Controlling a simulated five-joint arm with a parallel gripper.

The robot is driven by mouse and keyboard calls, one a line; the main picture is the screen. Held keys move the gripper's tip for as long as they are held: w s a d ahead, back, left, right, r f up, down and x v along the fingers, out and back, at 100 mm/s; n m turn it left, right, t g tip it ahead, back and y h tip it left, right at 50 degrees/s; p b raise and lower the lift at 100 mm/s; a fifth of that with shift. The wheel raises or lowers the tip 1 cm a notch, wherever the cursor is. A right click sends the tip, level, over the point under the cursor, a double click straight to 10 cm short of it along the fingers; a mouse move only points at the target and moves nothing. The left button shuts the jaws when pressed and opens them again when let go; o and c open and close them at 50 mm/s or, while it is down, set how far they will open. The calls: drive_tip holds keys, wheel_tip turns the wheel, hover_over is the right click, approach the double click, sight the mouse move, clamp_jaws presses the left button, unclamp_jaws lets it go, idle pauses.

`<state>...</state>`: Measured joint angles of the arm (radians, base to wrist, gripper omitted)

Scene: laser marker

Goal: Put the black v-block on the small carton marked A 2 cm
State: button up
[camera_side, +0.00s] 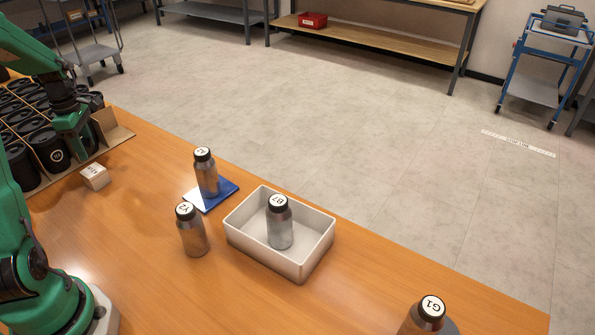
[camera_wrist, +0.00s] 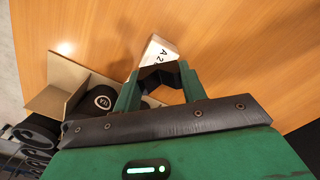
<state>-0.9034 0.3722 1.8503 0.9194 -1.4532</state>
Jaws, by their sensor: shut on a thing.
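The small carton (camera_side: 95,177) is a little white box with a printed label, on the wooden table near the cardboard crate. In the wrist view the carton (camera_wrist: 159,49) shows its "A 2" marking just beyond my fingertips. My gripper (camera_side: 77,148) is behind and left of the carton in the side view, by the crate's edge. In the wrist view my gripper (camera_wrist: 159,77) is shut on the black v-block (camera_wrist: 171,76), which overlaps the carton's near edge in the picture. I cannot tell its height above the carton. The v-block cannot be made out in the side view.
A divided cardboard crate (camera_side: 112,134) of black canisters stands close to my gripper. A bottle stands on a blue pad (camera_side: 222,193), another in a white tray (camera_side: 317,250). Bottles Y2 (camera_side: 193,236) and G1 (camera_side: 424,318) stand on the table. Table around the carton's front is clear.

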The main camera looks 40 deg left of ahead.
sight(92, 170)
drive_tip(key=shift+s+a+f, duration=0.3)
drive_tip(key=shift+a+f, duration=0.2)
drive_tip(key=shift+a, duration=0.3)
drive_tip(key=shift+f, duration=2.05)
drive_tip(key=shift+f, duration=0.1)
drive_tip(key=o, duration=1)
drive_tip(key=shift+c, duration=0.2)
wheel_tip(92, 170, up, 12)
